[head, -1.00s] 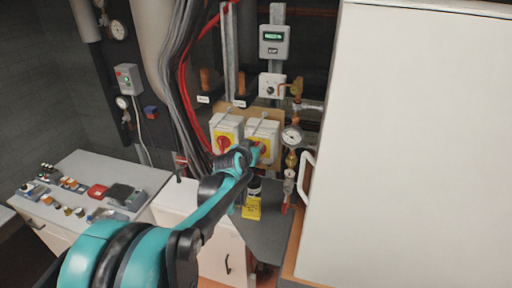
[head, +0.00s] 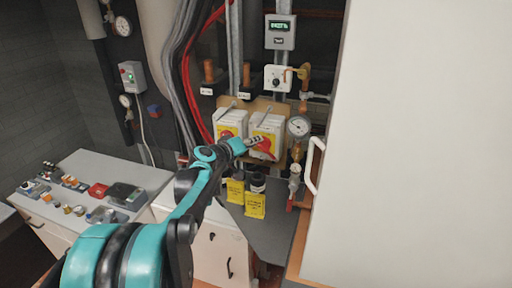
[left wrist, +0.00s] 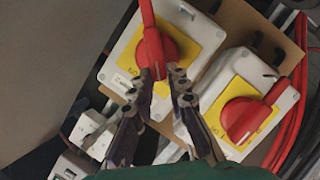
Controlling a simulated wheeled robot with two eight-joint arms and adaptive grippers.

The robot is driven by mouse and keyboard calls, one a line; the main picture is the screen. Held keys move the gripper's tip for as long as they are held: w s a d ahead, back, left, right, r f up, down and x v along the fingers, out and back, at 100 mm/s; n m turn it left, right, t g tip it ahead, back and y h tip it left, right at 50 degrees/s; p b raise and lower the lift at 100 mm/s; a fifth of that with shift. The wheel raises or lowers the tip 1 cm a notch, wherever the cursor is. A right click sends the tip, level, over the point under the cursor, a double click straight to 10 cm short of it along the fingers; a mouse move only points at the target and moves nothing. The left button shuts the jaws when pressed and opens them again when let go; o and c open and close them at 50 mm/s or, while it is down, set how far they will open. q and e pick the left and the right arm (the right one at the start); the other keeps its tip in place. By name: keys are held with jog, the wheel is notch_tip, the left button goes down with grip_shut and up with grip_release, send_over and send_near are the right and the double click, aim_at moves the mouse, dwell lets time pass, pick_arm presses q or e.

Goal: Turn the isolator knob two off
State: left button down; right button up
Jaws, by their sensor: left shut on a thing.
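Two white isolator boxes with yellow plates and red knobs sit side by side on a brown backboard. In the head view the left isolator (head: 229,126) is partly behind my arm. The right isolator (head: 268,123) has its red knob (head: 265,147) at my left gripper (head: 256,141). In the left wrist view, my left gripper (left wrist: 161,76) is shut on the lower end of this red knob (left wrist: 151,51), with a fingertip on each side. The other red knob (left wrist: 243,118) stands free of the fingers and slants across its plate. My right gripper is out of view.
A pressure gauge (head: 298,126) and valve pipework stand just right of the isolators. Red cables (head: 187,75) run at the left. A large white panel (head: 420,150) with a handle fills the right side.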

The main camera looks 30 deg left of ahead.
pick_arm(q)
jog(key=shift+s+a+f+n+t+h+b, duration=0.15)
jog(key=shift+f+n+t+h+b, duration=0.25)
jog(key=shift+n+b, duration=0.75)
jog(key=shift+w+a+f+n+t+h+b, duration=0.2)
jog(key=shift+f+n+t+b, duration=0.3)
jog(key=shift+n+b, duration=0.65)
jog(key=shift+s+a+f+n+t+h+b, duration=0.15)
jog(key=shift+f+n+t+h+b, duration=0.3)
jog(key=shift+n+b, duration=0.7)
jog(key=shift+r, duration=0.1)
jog(key=shift+d, duration=0.1)
jog(key=c, duration=1.5)
grip_release()
jog(key=shift+c, duration=0.2)
jog(key=shift+o, duration=0.3)
jog(key=shift+s, duration=0.1)
jog(key=s+a, duration=0.2)
jog(key=s, duration=0.9)
jog(key=shift+s, duration=0.4)
